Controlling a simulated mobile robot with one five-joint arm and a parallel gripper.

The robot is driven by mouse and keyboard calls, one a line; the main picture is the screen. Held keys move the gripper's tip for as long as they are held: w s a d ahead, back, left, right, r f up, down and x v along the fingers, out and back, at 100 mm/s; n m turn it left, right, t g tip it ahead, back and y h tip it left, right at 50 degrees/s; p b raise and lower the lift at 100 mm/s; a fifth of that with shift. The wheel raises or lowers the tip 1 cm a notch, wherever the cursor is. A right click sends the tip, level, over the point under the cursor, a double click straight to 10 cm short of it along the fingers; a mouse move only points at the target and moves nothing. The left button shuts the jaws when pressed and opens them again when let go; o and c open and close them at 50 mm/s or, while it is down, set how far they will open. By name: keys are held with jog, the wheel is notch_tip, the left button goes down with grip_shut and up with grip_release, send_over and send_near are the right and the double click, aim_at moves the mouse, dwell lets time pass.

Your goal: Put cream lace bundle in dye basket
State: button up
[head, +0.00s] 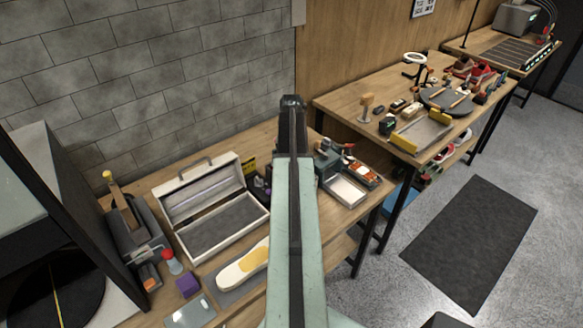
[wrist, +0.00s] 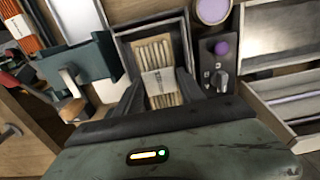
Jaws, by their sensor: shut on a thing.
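In the wrist view, the cream lace bundle (wrist: 157,62) has several pale strands with a whitish band round its middle. My gripper (wrist: 160,92) is shut on it, one dark finger at each side. A dark grey square-rimmed basket (wrist: 124,42), apparently the dye basket, frames the bundle. I cannot tell whether the bundle rests on its floor or hangs just above it. In the head view my arm covers the middle of the bench, and the bundle and basket cannot be made out.
A grey device with a purple knob (wrist: 221,48) stands right of the basket, below a round purple-topped container (wrist: 212,10). A teal holder (wrist: 88,60) stands left. In the head view, an open white box (head: 160,192) and a shoe sole (head: 240,268) lie left of my arm.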

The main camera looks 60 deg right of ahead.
jog(key=shift+f, duration=0.45)
jog(key=o, duration=1)
jog(key=shift+o, duration=0.2)
notch_tip(320, 180, up, 12)
jog(key=p, duration=1.2)
jog(key=shift+r+p, duration=0.2)
jog(key=shift+p, duration=0.1)
jog(key=shift+f, duration=0.1)
